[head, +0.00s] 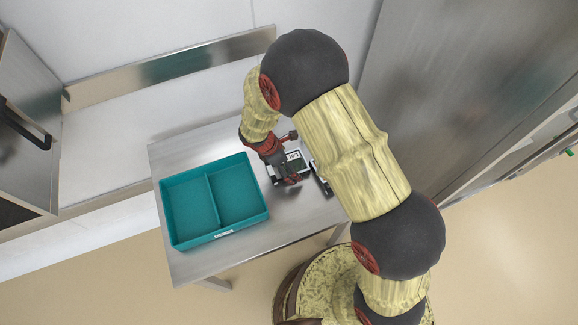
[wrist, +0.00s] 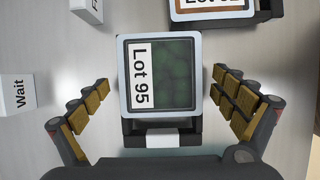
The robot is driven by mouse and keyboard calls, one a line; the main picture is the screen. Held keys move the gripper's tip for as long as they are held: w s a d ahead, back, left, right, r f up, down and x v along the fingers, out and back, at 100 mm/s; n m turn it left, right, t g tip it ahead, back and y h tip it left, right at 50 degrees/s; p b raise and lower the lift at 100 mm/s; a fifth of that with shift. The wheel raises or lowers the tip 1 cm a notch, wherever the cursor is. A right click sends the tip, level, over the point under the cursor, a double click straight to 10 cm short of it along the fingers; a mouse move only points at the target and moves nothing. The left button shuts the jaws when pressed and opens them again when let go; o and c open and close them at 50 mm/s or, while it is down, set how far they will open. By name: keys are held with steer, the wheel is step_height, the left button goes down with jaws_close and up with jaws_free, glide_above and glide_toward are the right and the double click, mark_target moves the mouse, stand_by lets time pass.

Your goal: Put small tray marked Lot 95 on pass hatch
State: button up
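The small tray marked Lot 95 (wrist: 161,75) is black with a pale rim, a green filling under film and a white label. It lies on the steel table (head: 190,265); the head view shows it partly covered by my gripper (head: 284,172). In the wrist view my gripper (wrist: 160,118) is open, with padded fingers on the left and right of the tray's near end and gaps on both sides. No surface readable as the pass hatch shows; I cannot tell which part it is.
A second small tray (wrist: 222,10) with an orange-brown filling sits just beyond, its label cut off. A white block reading Wait (wrist: 17,95) and another white block (wrist: 88,10) stand at left. A teal two-compartment bin (head: 216,237) fills the table's left part.

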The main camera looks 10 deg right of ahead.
steer(key=shift+c, duration=1.1)
steer(key=c, duration=1.1)
steer(key=shift+c, duration=0.4)
steer(key=shift+r, duration=0.1)
